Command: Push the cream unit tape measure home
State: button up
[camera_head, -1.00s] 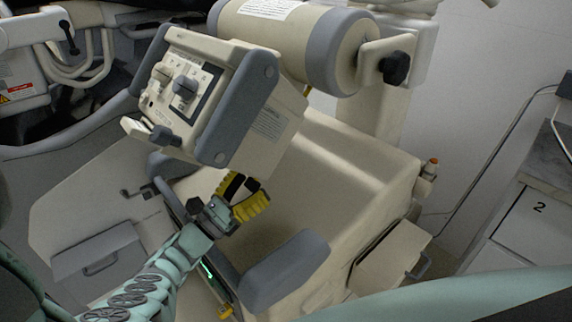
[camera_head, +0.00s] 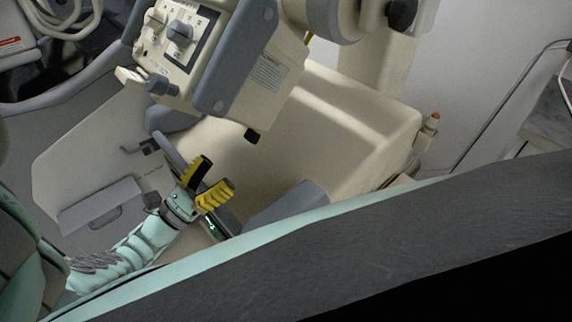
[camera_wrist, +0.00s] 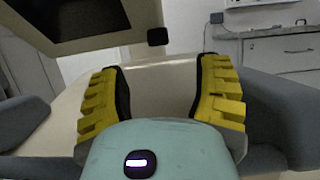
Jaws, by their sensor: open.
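The cream unit's boxy head (camera_head: 262,75) hangs tilted above its cream body. A small dark block (camera_head: 252,136) sticks out at the head's lower corner. It looks like the tape measure's end, but I cannot read it for sure, and no tape shows clearly. My gripper (camera_head: 217,174) has yellow ribbed fingers spread apart with nothing between them. It is below and left of the dark block, apart from it. In the wrist view, the dark block (camera_wrist: 157,37) sits beyond and slightly above the gap between my fingertips (camera_wrist: 162,66), at the edge of the head (camera_wrist: 85,42).
The unit's cream body (camera_head: 335,130) lies behind my gripper, with a grey padded bar (camera_head: 290,205) to its right. A grey panel with a handle (camera_head: 100,215) is at left. Drawers (camera_wrist: 275,58) stand at the back right in the wrist view.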

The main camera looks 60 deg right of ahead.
jog(key=shift+a+f, duration=0.25)
jog(key=shift+a, duration=0.25)
jog(key=shift+w+a, duration=0.3)
